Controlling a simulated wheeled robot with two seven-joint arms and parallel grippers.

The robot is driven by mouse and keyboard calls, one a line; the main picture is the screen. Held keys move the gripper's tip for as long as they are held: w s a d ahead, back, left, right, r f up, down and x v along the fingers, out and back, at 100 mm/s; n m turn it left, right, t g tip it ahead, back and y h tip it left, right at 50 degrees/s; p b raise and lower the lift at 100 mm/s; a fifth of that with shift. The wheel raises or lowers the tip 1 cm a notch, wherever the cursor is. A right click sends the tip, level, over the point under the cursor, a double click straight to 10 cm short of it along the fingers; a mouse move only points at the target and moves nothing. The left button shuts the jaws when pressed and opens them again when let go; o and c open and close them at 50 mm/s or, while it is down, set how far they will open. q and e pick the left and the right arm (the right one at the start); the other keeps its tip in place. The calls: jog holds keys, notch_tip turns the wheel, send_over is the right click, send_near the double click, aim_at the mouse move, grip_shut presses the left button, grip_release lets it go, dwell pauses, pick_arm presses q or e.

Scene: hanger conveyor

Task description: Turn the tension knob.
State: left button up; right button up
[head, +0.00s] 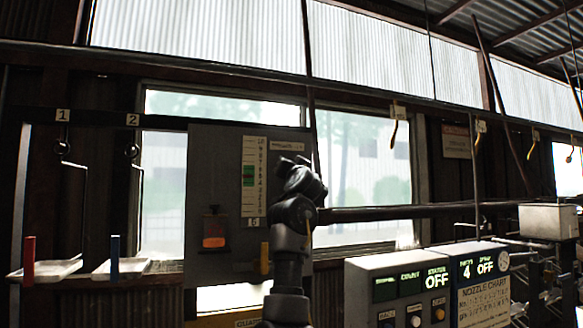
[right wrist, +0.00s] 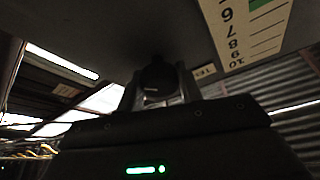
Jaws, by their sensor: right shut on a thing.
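The tension knob (right wrist: 153,72) is a dark round knob on the grey panel (head: 217,160). In the right wrist view it sits between the two fingers of my right gripper (right wrist: 157,88), which is shut on it. In the head view my right arm rises in front of the panel's right edge, and the gripper (head: 290,166) hides the knob. The knob's marking and turn angle cannot be read. A tall numbered scale (head: 254,176) with a green band is left of the gripper; part of it also shows upside down in the right wrist view (right wrist: 244,28). My left gripper is out of view.
An orange-lit switch (head: 214,241) is low on the panel. Two control boxes (head: 398,263) (head: 503,262) with lit displays stand to the right. White trays (head: 120,267) with red and blue posts are at left. A dark horizontal rail (head: 390,212) runs right of my arm.

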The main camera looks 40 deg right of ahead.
jog(key=o, duration=1)
jog(key=b+v, duration=0.6)
jog(key=v, duration=0.4)
jog(key=shift+s+a+f, duration=0.15)
jog(key=shift+s, duration=0.2)
